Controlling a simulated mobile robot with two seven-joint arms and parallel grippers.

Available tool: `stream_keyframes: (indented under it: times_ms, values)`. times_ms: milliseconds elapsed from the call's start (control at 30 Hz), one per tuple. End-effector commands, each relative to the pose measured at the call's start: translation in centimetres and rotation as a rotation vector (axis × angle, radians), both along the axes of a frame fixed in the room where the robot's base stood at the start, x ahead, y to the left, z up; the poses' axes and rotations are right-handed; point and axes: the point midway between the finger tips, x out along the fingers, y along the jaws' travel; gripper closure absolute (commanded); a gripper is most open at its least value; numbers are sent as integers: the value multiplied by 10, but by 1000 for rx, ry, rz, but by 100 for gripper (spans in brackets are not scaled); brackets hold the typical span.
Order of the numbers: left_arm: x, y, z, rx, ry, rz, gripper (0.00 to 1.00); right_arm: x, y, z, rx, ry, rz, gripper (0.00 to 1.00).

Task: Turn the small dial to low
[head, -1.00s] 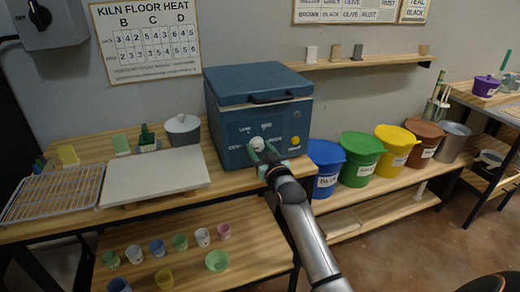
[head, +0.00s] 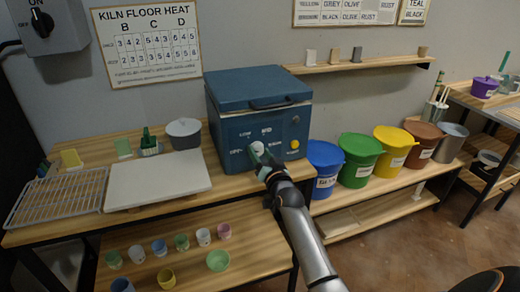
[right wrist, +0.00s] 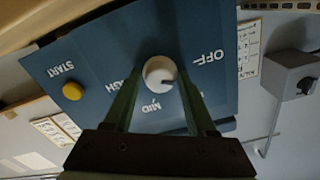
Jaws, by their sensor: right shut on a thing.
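The small white dial (head: 256,148) is on the front of the blue kiln box (head: 225,118), among the labels OFF, LOW, MID and HIGH. My right gripper (head: 262,155) reaches it from the front and is shut on it. In the right wrist view the dial (right wrist: 158,71) sits between the green fingers of the gripper (right wrist: 159,85). The dark mark on the dial points to the lower right there, past OFF, towards a label mostly hidden by a finger, where LOW sits. My left gripper is not in view.
A yellow button (head: 294,144) is to the right of the dial. A grey wall switch (head: 42,22) is at the upper left. A white slab (head: 157,180) lies on the table left of the kiln. Lidded buckets, the nearest blue (head: 325,165), stand to the right.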

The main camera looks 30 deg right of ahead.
Motion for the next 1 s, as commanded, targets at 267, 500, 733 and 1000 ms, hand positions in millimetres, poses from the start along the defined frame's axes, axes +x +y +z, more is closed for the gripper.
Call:
stream_keyframes:
  times_ms: [267,500,733,1000]
  values:
    - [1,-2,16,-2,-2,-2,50,0,0,1,252,-58,0,99]
    - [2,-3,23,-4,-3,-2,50,0,0,0,435,-103,-1,99]
    - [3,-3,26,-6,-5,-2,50,0,0,0,550,-130,0,99]
    - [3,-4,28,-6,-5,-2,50,0,0,-1,609,-146,0,99]
